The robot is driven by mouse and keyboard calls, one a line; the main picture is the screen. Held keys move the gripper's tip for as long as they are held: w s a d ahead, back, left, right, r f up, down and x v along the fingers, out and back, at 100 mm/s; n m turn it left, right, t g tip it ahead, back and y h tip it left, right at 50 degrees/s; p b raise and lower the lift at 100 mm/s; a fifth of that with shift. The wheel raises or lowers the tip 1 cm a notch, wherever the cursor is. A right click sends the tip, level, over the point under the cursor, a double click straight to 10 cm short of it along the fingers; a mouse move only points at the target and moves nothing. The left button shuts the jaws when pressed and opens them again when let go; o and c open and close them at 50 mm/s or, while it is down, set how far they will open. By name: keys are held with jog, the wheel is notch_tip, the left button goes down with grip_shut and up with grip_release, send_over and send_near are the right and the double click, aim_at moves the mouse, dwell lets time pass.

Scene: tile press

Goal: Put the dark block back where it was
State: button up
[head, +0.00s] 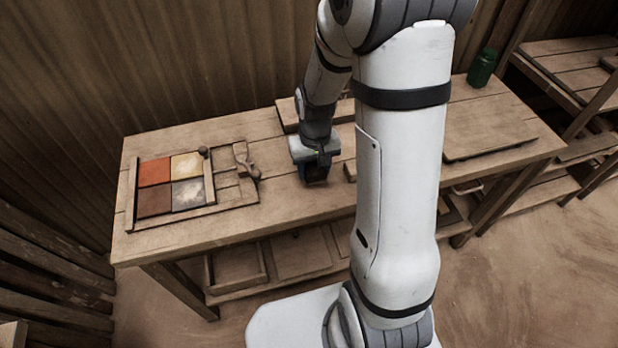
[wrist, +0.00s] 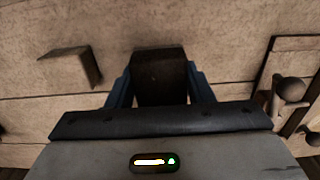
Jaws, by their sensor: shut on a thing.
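My gripper (head: 316,172) is low over the middle of the bench, right of the tile press. In the wrist view, its two blue-grey fingers (wrist: 160,88) are closed on the sides of a dark brown block (wrist: 160,68). The block shows in the head view only as a dark patch under the gripper. I cannot tell if it touches the bench top. The wooden tile press (head: 232,192) lies flat on the left of the bench, holding an orange, a cream, a brown and a grey mottled tile.
The wooden bench (head: 280,195) has bare planks between press and gripper. A wooden lever (head: 246,162) and dark knob (head: 203,152) stand on the press. A board (head: 490,135) and green jar (head: 482,68) are at right.

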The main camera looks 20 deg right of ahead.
aim_at(314, 177)
jog(key=shift+f, duration=1.75)
jog(key=shift+f, duration=0.1)
jog(key=shift+f, duration=0.15)
jog(key=o, duration=0.9)
jog(key=shift+o, duration=0.2)
notch_tip(314, 177, up, 12)
jog(key=shift+r, duration=0.25)
jog(key=s+a+r+t, duration=0.1)
jog(key=s+r+t, duration=0.1)
jog(key=s+r, duration=0.7)
jog(key=s, duration=0.5)
jog(key=shift+a+r+t, duration=0.15)
jog(key=shift+r+t, duration=0.15)
jog(key=shift+r, duration=0.05)
